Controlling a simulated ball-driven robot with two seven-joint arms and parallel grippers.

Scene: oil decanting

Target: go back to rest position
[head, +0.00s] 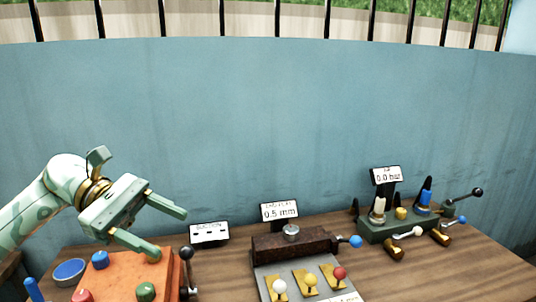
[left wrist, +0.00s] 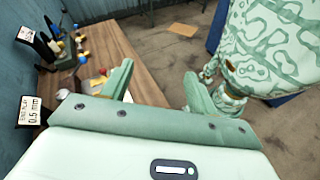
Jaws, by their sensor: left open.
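My left gripper (head: 162,227) is pale green and open, with nothing between its fingers. In the head view it hangs above the left part of the wooden table, over an orange box (head: 160,270) with coloured knobs. In the left wrist view its two fingers (left wrist: 160,88) stand wide apart, one over the wooden table (left wrist: 128,62) and one before a patterned pale green part of my own body. My right gripper does not show clearly in either view.
A grey panel with white, yellow and red knobs (head: 339,272) stands mid-table by a "0.5 mm" sign (head: 280,211). A green valve block (head: 385,229) with levers and a "0.0 bar" sign (head: 387,175) is at the right. A blue wall (head: 270,110) rises behind.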

